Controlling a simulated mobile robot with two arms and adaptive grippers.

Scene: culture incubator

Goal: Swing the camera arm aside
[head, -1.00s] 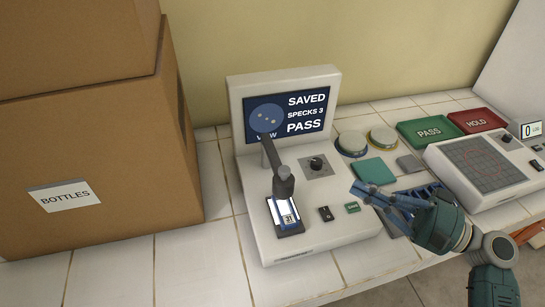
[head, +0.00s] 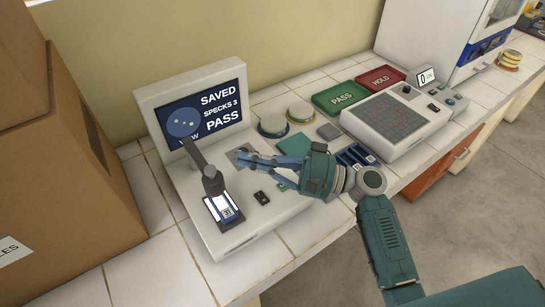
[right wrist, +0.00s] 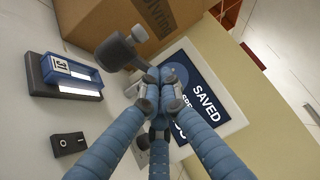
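The camera arm (head: 197,159) is a dark grey bar in front of the screen, ending in a cylindrical head (head: 213,184) over the lit slide stage (head: 223,208). In the right wrist view the head (right wrist: 116,50) shows at upper left, beside the stage (right wrist: 65,75). My right gripper (head: 243,157) is to the right of the camera arm, over the viewer's knob plate. In the right wrist view its blue fingers converge with tips close together (right wrist: 158,98), nothing seen between them. It appears apart from the arm. The knob is mostly hidden. My left gripper is out of view.
The viewer screen (head: 222,101) reads SAVED, SPECKS 3, PASS. A large cardboard box (head: 75,170) stands to the left. Right of the viewer are round dishes (head: 273,125), a green PASS tray (head: 340,98), a red HOLD tray (head: 380,78) and a grid-topped device (head: 395,118).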

